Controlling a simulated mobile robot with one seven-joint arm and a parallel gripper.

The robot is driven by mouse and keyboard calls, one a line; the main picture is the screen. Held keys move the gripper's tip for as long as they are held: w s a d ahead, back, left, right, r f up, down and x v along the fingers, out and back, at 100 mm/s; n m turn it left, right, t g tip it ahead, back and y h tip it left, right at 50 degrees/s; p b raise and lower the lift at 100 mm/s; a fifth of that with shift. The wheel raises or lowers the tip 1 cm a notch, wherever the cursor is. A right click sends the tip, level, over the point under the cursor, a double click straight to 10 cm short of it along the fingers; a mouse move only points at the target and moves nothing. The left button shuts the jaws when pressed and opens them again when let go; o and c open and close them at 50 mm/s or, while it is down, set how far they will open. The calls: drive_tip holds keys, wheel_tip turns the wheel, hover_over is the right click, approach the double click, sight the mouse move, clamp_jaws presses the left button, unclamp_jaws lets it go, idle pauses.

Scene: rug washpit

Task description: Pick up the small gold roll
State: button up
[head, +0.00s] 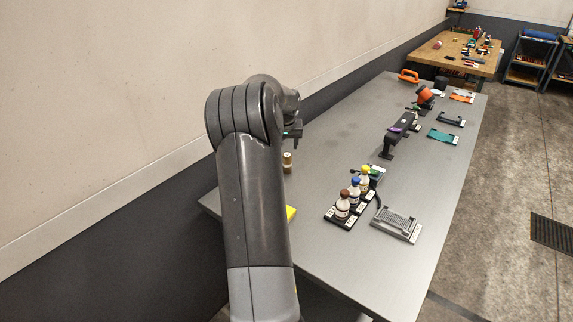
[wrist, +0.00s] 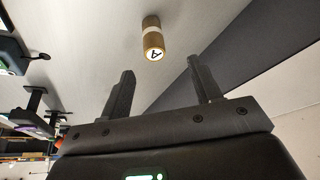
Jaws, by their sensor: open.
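The small gold roll (head: 287,162) stands upright on the grey table in the head view, just to the right of my arm. It has a pale band around its middle. In the wrist view the gold roll (wrist: 152,38) shows a white end marked with a letter A. My gripper (wrist: 166,82) is open and empty in the wrist view, with the roll beyond the gap between its two fingers and apart from them. In the head view my gripper (head: 294,137) is partly hidden behind my arm, close above the roll.
A rack of bottles with coloured caps (head: 345,208) stands right of the roll, beside a grey brush-like tool (head: 397,222). A yellow item (head: 291,212) is partly hidden by my arm. The wall runs along the table's left side. The table (head: 335,125) around the roll is clear.

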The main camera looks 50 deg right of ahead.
sight(287, 161)
drive_tip(key=x, duration=0.4)
drive_tip(key=s+d+x, duration=0.1)
drive_tip(key=x, duration=0.1)
drive_tip(key=shift+w+d+f, duration=0.1)
drive_tip(key=shift+d+f, duration=0.05)
drive_tip(key=shift+f, duration=0.15)
drive_tip(key=x, duration=0.5)
drive_tip(key=shift+a+f, duration=0.2)
drive_tip(key=shift+a, duration=0.15)
drive_tip(key=shift+c, duration=0.6)
drive_tip(key=c, duration=0.9)
drive_tip(key=shift+r, duration=0.1)
drive_tip(key=shift+c, duration=0.2)
